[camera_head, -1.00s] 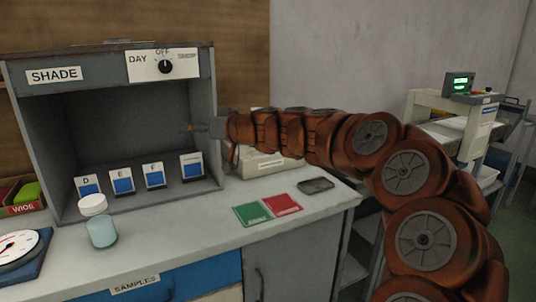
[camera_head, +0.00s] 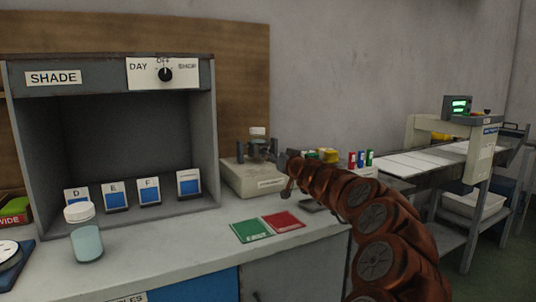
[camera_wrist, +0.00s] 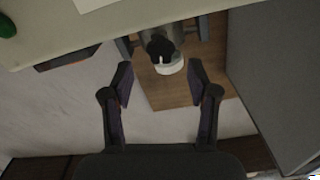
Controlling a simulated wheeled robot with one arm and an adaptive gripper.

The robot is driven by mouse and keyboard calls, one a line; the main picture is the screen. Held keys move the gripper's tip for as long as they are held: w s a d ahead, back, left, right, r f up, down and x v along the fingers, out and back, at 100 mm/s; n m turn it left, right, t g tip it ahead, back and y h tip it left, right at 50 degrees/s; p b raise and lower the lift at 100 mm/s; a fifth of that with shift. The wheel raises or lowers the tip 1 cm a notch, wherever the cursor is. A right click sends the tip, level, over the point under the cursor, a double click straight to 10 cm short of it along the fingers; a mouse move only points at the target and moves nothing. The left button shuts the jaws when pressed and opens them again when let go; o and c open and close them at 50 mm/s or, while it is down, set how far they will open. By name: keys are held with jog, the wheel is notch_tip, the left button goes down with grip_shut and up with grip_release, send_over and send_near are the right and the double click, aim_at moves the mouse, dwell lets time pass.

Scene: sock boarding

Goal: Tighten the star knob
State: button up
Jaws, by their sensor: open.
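A black star knob (camera_wrist: 160,47) shows in the wrist view, in front of a small clamped jar with a white cap (camera_wrist: 170,68). The jar sits between two dark clamp jaws. In the head view the white-capped jar (camera_head: 258,132) stands on a pale boxy unit (camera_head: 250,181) right of the shade cabinet; the knob is too small to tell there. My gripper (camera_wrist: 160,76) is open and empty, its two fingers spread on either side of the jar cap and short of the knob in the picture. In the head view my gripper (camera_head: 286,181) is beside the unit's right side.
The shade cabinet (camera_head: 207,140) walls off the left side. Green (camera_head: 251,231) and red (camera_head: 284,222) cards lie on the bench in front. A lidded jar (camera_head: 87,240) stands at left. The front bench middle is clear.

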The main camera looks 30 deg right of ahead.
jog(key=shift+w+d, duration=0.15)
jog(key=shift+w, duration=1)
jog(key=shift+w+r+p, duration=0.1)
jog(key=shift+w+p, duration=0.3)
jog(key=shift+w, duration=1.05)
grip_shut()
